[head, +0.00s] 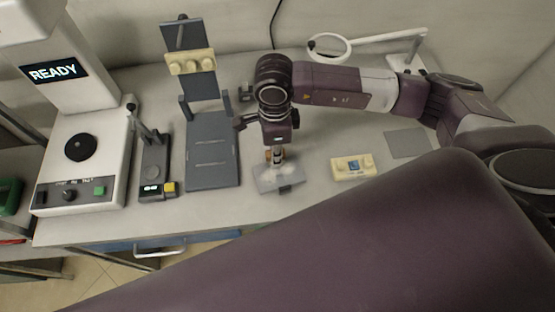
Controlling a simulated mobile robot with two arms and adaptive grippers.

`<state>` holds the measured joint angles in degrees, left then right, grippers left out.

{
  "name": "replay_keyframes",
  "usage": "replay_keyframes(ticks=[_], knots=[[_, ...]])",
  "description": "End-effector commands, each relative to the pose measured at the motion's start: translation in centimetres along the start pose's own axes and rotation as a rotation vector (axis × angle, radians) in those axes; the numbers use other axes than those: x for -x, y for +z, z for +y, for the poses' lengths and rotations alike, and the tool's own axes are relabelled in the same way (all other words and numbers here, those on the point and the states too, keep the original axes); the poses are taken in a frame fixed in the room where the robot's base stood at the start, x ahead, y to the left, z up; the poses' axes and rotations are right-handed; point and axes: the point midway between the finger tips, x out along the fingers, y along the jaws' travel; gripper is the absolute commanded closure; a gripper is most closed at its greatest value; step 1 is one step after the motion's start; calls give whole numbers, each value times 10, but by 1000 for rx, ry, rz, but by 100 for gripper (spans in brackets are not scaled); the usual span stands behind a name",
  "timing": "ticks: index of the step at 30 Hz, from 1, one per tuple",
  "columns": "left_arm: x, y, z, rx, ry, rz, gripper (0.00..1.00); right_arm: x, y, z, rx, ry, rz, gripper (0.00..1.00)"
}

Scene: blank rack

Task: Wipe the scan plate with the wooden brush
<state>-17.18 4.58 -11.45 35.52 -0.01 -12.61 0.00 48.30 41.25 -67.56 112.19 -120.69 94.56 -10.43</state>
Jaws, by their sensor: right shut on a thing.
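My right gripper (276,151) points down over the middle of the bench and is shut on a small brown-orange thing (268,156), which looks like the wooden brush. The fingers hide most of it. Directly below lies a pale grey, shiny plate (266,184) with a darker patch near its front edge, which seems to be the scan plate. I cannot tell whether the brush touches it. My left gripper is not in view.
A dark grey rack (212,160) with a cream block on its upright stands left of the gripper. Further left are a small meter (155,172) and a white machine (85,150) reading READY. A cream block (353,167) and a grey mat (407,143) lie right. A ring magnifier (329,45) stands behind.

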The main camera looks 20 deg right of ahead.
Motion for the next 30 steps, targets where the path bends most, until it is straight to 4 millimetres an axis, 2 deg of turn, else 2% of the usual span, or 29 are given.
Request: replay_keyframes(ticks=[1, 5, 15, 30], knots=[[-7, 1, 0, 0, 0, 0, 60, -3, 1, -6, -2, -3, -1, 100], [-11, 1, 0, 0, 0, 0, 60, -2, 2, -14, 0, -1, -2, 100], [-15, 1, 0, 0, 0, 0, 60, 1, -11, -16, 0, 0, 0, 100], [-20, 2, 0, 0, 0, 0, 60, 0, -16, 17, 2, -1, 0, 100]])
